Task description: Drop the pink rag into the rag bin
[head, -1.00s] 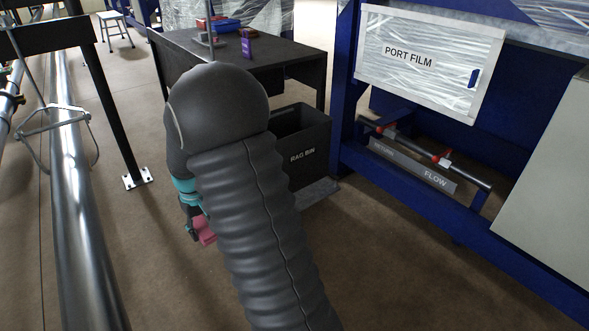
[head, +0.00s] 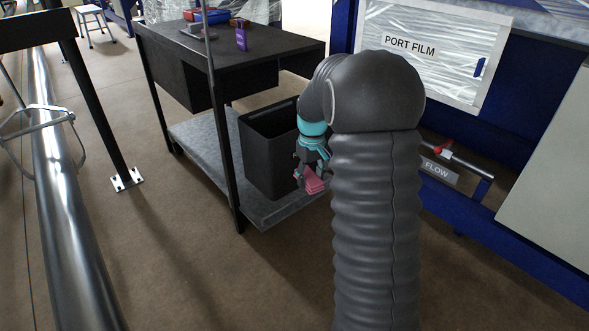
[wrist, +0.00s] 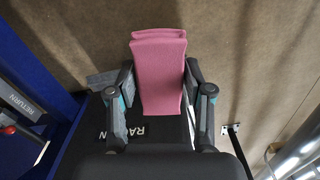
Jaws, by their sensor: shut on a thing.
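The pink rag (head: 314,182) is folded and held between the fingers of my gripper (head: 311,176). In the wrist view the rag (wrist: 158,78) stands out between the two fingers. The black rag bin (head: 268,150) stands on the table's lower shelf, open at the top. In the head view my gripper and the rag overlap the bin's right edge, in front of its wall and below the rim line. My arm hides the bin's right side. In the wrist view the bin (wrist: 85,145) shows below the rag, with part of its label covered.
The dark table (head: 180,45) with its grey lower shelf (head: 205,150) stands around the bin; a table leg (head: 229,170) is to the bin's left. A blue frame with a flow pipe (head: 470,168) is at right. Open floor (head: 180,270) lies in front.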

